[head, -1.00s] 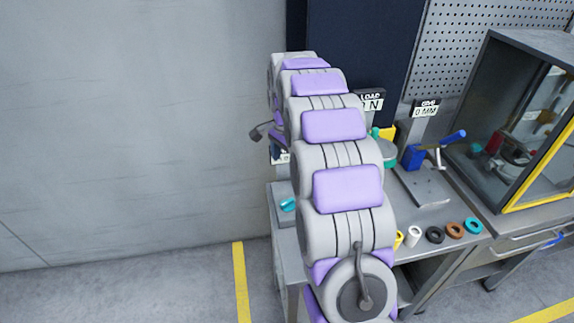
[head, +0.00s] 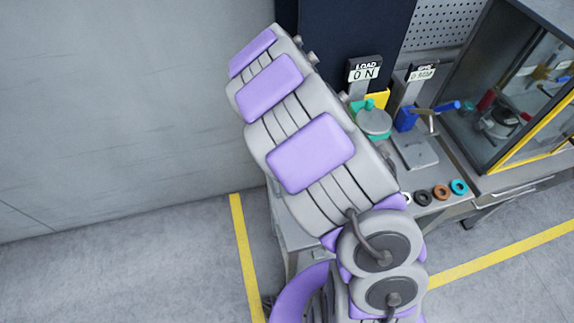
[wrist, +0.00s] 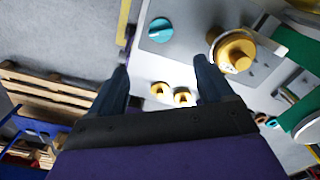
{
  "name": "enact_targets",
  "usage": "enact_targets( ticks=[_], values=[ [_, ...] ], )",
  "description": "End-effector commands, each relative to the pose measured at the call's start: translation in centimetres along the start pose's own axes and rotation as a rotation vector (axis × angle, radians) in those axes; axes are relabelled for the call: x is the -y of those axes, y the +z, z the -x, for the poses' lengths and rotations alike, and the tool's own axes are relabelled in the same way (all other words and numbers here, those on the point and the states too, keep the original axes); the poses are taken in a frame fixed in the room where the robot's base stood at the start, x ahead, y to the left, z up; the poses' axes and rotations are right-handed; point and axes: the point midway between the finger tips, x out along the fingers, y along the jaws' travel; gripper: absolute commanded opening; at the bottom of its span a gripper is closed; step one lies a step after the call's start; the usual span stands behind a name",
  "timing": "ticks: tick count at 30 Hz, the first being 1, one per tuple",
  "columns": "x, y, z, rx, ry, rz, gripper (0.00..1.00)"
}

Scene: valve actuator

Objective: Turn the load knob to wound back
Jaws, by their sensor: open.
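In the wrist view my gripper (wrist: 160,64) is open and empty, its two dark fingers apart above a grey panel (wrist: 150,68). A round teal knob (wrist: 160,30) with a pale mark sits on the panel beyond the fingertips. A larger yellow knob (wrist: 235,52) stands to the right of the fingers. Two small yellow pieces (wrist: 171,92) lie between the fingers in the picture. I cannot tell for sure which knob is the load knob. In the head view a LOAD sign (head: 364,70) appears to read 0 N. My arm hides the knobs and gripper there.
A second sign (head: 422,74) stands right of the LOAD sign. A teal-green round part (head: 374,121) and a blue-handled fixture (head: 420,125) are on the bench. Several coloured rings (head: 440,192) lie near its front edge. A glass-fronted cabinet (head: 520,100) stands right. Floor at left is clear.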

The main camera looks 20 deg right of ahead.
Motion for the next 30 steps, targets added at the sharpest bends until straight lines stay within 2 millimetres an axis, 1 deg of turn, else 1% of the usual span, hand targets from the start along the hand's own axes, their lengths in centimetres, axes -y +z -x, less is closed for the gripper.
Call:
enact_targets(
  ticks=[1,6,18,21,24,30],
  values=[
    [0.0,-0.1,-1.0,-0.004,0.004,0.000,0.81],
    [0.0,-0.3,-4.5,-0.007,0.008,0.000,0.81],
    [-0.1,-0.1,-12.1,-0.004,0.006,0.004,0.81],
    [0.0,-0.1,-13.6,-0.002,0.004,0.003,0.81],
    [0.0,-0.1,-14.6,-0.001,0.003,0.003,0.81],
    [0.0,-0.1,-15.7,-0.001,0.004,0.003,0.81]
  ],
)
